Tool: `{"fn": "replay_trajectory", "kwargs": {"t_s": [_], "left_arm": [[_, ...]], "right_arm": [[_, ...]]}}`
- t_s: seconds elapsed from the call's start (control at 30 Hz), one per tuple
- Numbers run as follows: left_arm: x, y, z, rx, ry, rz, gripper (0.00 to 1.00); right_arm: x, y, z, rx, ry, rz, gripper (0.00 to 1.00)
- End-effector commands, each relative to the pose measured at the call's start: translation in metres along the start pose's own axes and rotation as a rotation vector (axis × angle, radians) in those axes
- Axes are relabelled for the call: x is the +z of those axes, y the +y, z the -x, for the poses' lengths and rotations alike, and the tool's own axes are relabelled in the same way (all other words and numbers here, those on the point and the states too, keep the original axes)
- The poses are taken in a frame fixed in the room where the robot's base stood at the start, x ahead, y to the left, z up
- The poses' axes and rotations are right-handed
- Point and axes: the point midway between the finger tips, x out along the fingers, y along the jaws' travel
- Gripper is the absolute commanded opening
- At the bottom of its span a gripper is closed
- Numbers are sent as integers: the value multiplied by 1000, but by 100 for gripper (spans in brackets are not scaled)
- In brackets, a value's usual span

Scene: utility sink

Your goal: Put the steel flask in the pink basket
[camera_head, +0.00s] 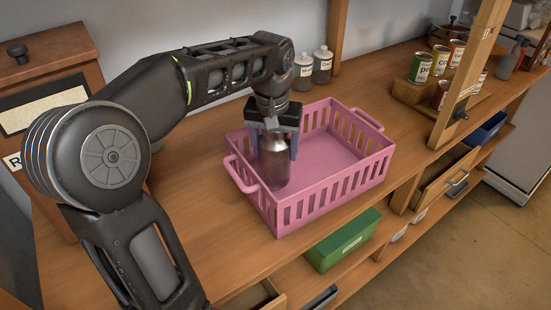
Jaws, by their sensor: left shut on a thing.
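The pink basket (322,199) stands on the wooden counter, with slatted walls and a handle at each end. The steel flask (274,166) is upright inside the left part of the basket's outline. My left gripper (273,148) points down and is shut on the flask's upper part, one finger on each side. The near wall does not cover the flask's lower end, and I cannot tell if it touches the basket floor. My right gripper is not in view.
Two labelled bottles (322,66) stand behind the basket. Several cans (421,68) sit in a wooden rack at the right, near a wooden post (466,75). A wooden cabinet (45,80) is at the left. A green bin (343,241) is below the counter edge.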

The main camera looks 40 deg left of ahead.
Motion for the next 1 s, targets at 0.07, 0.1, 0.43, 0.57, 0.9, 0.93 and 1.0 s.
{"fn": "replay_trajectory", "kwargs": {"t_s": [0.07,0.1,0.43,0.57,0.9,0.93,1.0], "left_arm": [[0,0,-3,0,0,0,0],[1,0,-7,0,0,0,0],[5,0,-36,1,1,0,0],[5,0,-36,1,2,0,0],[6,0,-39,1,0,0,82],[6,0,-39,1,0,0,84],[6,0,-39,1,0,0,90]], "right_arm": [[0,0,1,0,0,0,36],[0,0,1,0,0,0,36],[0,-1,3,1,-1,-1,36],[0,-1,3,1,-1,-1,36],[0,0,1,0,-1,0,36],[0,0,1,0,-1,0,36],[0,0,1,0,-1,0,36]]}}
